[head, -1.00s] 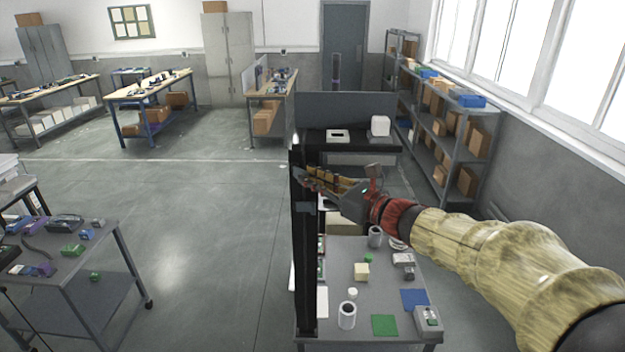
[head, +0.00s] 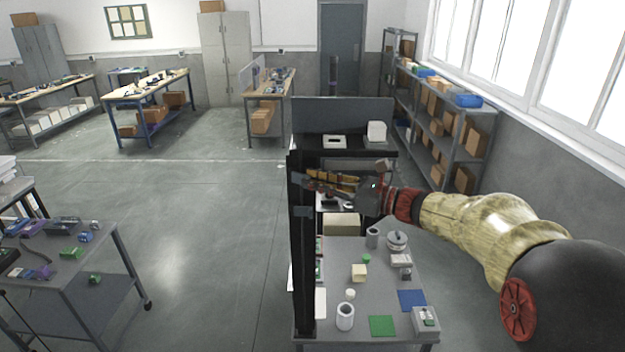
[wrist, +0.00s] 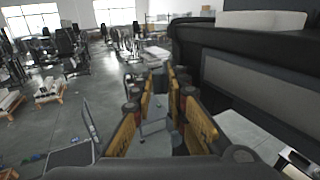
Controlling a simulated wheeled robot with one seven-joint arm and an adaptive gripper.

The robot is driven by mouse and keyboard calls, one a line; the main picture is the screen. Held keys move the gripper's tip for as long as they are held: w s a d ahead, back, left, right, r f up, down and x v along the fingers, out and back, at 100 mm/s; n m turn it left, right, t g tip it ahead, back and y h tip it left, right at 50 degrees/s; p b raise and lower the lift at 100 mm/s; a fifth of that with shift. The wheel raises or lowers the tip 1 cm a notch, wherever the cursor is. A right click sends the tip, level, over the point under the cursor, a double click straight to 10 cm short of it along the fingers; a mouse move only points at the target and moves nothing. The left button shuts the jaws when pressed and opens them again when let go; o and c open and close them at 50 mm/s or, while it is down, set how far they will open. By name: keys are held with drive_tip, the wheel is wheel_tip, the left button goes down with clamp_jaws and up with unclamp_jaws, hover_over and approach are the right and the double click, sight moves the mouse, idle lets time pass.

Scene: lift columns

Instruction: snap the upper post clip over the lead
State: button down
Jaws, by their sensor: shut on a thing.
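A tall black post (head: 304,265) stands at the left edge of the near grey table. The upper post clip (head: 299,180) is a small dark part near the post's top, partly hidden by my fingers. A lower dark band (head: 303,211) shows on the post below it. My gripper (head: 311,180) reaches in from the right, its yellow fingertips at the post at the upper clip's height. It is shut on the clip, as far as I can tell. In the wrist view the yellow fingers (wrist: 160,78) point ahead with a narrow gap. I cannot make out the lead or whether the clip covers it.
The grey table (head: 385,270) holds a white cup (head: 345,316), a green pad (head: 382,326), a blue pad (head: 411,300) and small parts. A black bench with a dark panel (head: 343,111) stands behind. Another cart (head: 75,265) is at left, with open floor between.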

drive_tip(key=shift+w+d+r+n+g+y+p, duration=0.1)
drive_tip(key=shift+w+d+n+g+y+p, duration=0.2)
drive_tip(key=shift+n+g+p, duration=0.45)
drive_tip(key=shift+w+d+n+g+y+p, duration=0.1)
drive_tip(key=shift+w+n+g+y+p, duration=0.3)
drive_tip(key=shift+g, duration=0.65)
drive_tip(key=c, duration=1.9)
unclamp_jaws()
drive_tip(key=shift+s, duration=0.1)
drive_tip(key=v, duration=0.8)
drive_tip(key=shift+o, duration=0.4)
